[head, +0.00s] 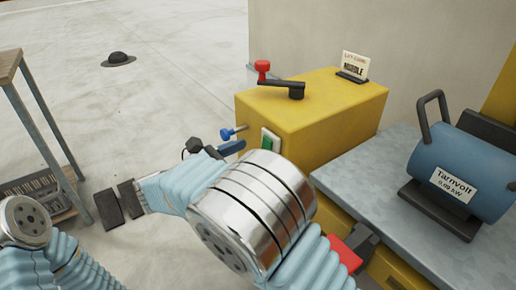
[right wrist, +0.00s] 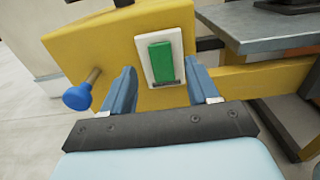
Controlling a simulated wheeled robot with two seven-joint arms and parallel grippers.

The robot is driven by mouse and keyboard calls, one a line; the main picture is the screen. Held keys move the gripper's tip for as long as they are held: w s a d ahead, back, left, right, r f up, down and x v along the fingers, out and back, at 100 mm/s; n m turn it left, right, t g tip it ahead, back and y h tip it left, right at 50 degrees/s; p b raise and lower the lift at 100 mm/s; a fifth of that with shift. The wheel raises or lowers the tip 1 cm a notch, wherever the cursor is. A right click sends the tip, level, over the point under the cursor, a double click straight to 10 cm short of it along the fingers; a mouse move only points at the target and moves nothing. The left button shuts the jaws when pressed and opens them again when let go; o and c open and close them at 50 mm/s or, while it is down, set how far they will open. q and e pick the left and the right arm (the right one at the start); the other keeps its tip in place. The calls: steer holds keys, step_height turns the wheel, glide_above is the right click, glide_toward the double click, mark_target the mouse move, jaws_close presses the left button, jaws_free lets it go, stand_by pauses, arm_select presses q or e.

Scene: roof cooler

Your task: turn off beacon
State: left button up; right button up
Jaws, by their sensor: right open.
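No lamp that I can name as the beacon shows in either view. A green rocker switch (right wrist: 162,62) on a white plate is set in the front of a yellow box (right wrist: 80,45). The switch also shows in the head view (head: 270,147), partly behind my right arm. My right gripper (right wrist: 160,75) is open and empty, its blue fingers on either side of the switch plate. I cannot tell whether they touch the box. One blue finger shows in the head view (head: 232,148).
A crank with a red knob (head: 262,68) and a small sign (head: 354,66) stand on the box. A blue knob (right wrist: 77,98) sticks out beside the switch. A blue Tarnvolt motor (head: 460,175) stands on a grey bench (head: 365,170). A dark hat-like object (head: 118,59) lies on open floor.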

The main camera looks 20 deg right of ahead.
mark_target(266, 143)
steer(key=shift+x, duration=2.25)
steer(key=c, duration=1)
steer(key=shift+a+t+h+p, duration=0.15)
steer(key=shift+t+h+p, duration=0.15)
steer(key=shift+h+p, duration=0.7)
steer(key=shift+c, duration=0.2)
steer(key=shift+f+h+p, duration=0.2)
steer(key=shift+h+p, duration=0.1)
steer(key=shift+p, duration=0.25)
steer(key=shift+s+f+t+h, duration=0.1)
steer(key=shift+f+t+h, duration=0.2)
steer(key=shift+f+h, duration=0.1)
steer(key=o, duration=1)
